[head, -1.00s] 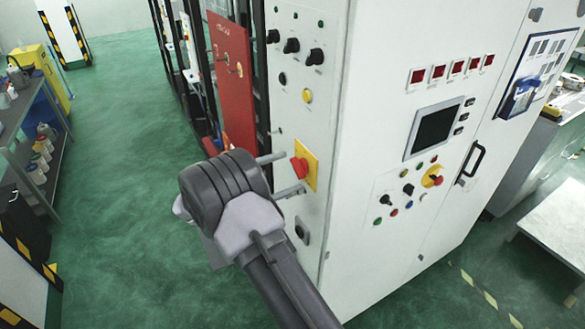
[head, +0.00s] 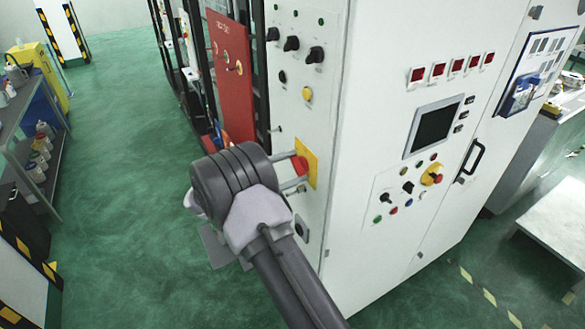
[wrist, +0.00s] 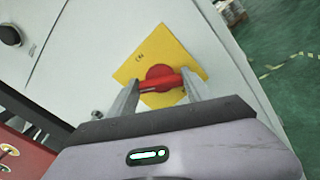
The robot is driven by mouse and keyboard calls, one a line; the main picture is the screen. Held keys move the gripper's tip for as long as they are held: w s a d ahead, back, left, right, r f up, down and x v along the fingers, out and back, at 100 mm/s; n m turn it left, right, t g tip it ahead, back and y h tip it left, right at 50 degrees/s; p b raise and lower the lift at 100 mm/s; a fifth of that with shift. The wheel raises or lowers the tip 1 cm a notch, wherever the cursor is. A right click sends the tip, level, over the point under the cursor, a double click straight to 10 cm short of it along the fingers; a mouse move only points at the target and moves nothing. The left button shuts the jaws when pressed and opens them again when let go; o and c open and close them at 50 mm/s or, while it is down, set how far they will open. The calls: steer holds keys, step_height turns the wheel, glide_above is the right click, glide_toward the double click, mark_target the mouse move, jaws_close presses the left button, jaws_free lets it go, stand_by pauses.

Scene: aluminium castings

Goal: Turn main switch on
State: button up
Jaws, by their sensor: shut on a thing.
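The main switch is a red rotary knob (wrist: 160,80) on a yellow square plate (wrist: 178,52), mounted on the white cabinet's narrow side panel. In the wrist view my gripper (wrist: 160,86) has one finger at each end of the knob's red handle and is shut on it. The handle lies nearly level across the wrist picture. In the head view the red knob (head: 299,164) and the yellow plate (head: 311,165) show just past my gripper's fingers (head: 293,172). My wrist hides part of the panel there.
The side panel carries black knobs (head: 291,43) and a yellow button (head: 306,93) above the switch. A red panel (head: 231,85) stands behind. Green floor on the left is open.

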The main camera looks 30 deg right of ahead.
steer(key=m+b, duration=0.2)
steer(key=shift+f+m+b, duration=0.25)
steer(key=shift+m+b, duration=0.15)
steer(key=m+b, duration=0.3)
steer(key=shift+s+m, duration=0.1)
steer(key=shift+m, duration=0.2)
steer(key=m+b, duration=0.3)
steer(key=shift+m+b, duration=1.05)
steer(key=shift+m, duration=0.05)
steer(key=shift+r, duration=0.1)
steer(key=o, duration=1.4)
steer(key=shift+c, duration=0.2)
